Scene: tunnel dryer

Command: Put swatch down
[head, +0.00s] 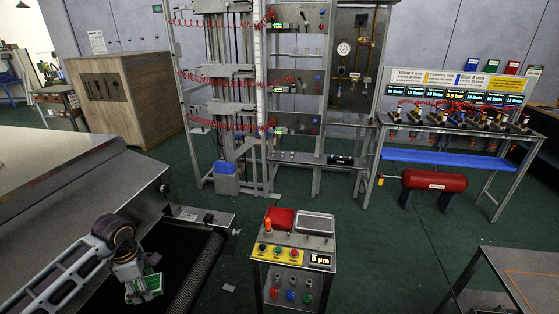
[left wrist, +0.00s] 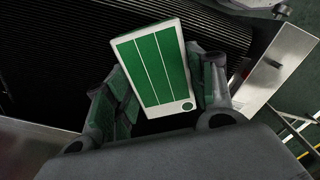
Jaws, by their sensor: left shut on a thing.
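The swatch (left wrist: 152,62) is a flat green card with a pale border, thin white lines and a small round mark near one corner. My left gripper (left wrist: 165,95) is shut on it, with a finger at each side of the card. In the head view the left gripper (head: 143,285) hangs at the lower left over a dark belt (head: 85,290), and the green swatch (head: 150,284) shows at its tip. The left wrist view shows the ribbed black belt (left wrist: 60,45) behind the swatch. My right gripper is in neither view.
A metal dryer housing (head: 60,200) stands left of the belt. A control stand (head: 295,245) with buttons and a display is right of it. A grey table (head: 515,275) is at the lower right. Green floor between them is mostly clear.

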